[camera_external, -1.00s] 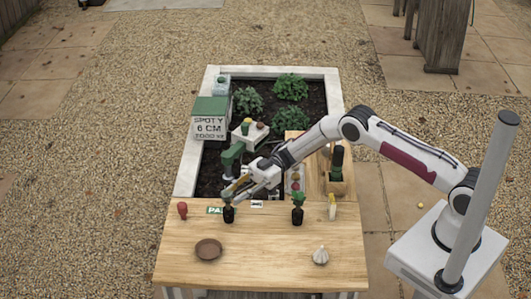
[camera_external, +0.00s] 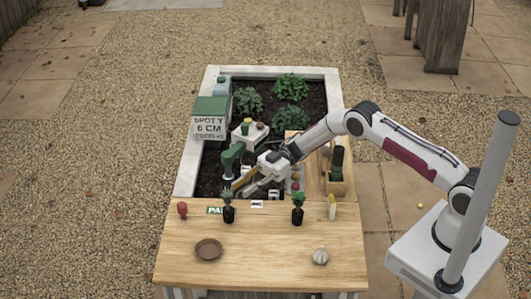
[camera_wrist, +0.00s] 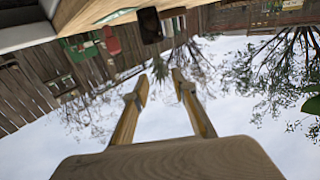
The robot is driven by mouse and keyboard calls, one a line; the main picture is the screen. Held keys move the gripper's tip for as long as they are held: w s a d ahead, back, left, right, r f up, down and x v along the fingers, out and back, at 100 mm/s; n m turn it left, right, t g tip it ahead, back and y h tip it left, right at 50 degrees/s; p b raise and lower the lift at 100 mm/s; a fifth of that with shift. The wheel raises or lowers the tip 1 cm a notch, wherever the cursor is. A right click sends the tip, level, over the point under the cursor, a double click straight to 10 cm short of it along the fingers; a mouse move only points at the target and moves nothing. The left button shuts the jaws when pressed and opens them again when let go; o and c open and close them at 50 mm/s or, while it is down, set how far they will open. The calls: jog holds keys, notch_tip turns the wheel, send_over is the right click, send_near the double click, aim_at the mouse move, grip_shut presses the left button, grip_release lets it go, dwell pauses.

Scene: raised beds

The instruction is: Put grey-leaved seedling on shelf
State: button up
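The grey-leaved seedling (camera_external: 228,197) stands upright in a black pot on the wooden table, near its back edge. A greener seedling (camera_external: 298,199) in a similar pot stands to its right. My gripper (camera_external: 240,188) is just behind and right of the grey-leaved seedling, with nothing held. In the wrist view its two fingers (camera_wrist: 160,85) are apart with only sky between them. A dark pot (camera_wrist: 150,25) shows at the table edge there; I cannot tell which one. A wooden board (camera_external: 313,188) at the bed's right side may be the shelf; this is unclear.
A red item (camera_external: 182,209), a brown saucer (camera_external: 208,250), a garlic bulb (camera_external: 320,256) and a pale yellow item (camera_external: 332,207) are on the table. A green tool (camera_external: 232,158) and a white stand (camera_external: 251,137) are behind. The table's front middle is clear.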

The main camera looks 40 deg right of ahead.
dwell(0.3)
jog(key=w+d+r+m+t+h, duration=0.35)
jog(key=w+r+t, duration=0.3)
jog(key=r, duration=0.35)
jog(key=w+d+r+m+t+h, duration=0.2)
jog(key=w+d+r+t, duration=0.25)
jog(key=w+r, duration=0.4)
jog(key=s+d+r+m+t+h, duration=0.2)
jog(key=s+d+r+m+h, duration=0.15)
jog(key=d+r, duration=0.45)
jog(key=s+d+r+m+t+h, duration=0.3)
jog(key=d+r+h, duration=0.2)
jog(key=d+r, duration=0.2)
jog(key=s+d+m+g+h, duration=0.25)
jog(key=s+d, duration=0.25)
jog(key=s, duration=0.6)
jog(key=s+d+m+g+h, duration=0.1)
jog(key=s+d+m+h, duration=0.2)
jog(key=s+d, duration=0.5)
jog(key=s+a+f+g, duration=0.1)
jog(key=s+f, duration=0.2)
jog(key=s, duration=0.6)
jog(key=s+a+f+m+g+y, duration=0.1)
jog(key=s+f, duration=0.3)
jog(key=s, duration=0.6)
jog(key=s+a+f+g, duration=0.2)
jog(key=s+f+g, duration=0.1)
jog(key=s, duration=0.6)
jog(key=shift+s+f, duration=0.15)
jog(key=shift+s, duration=0.05)
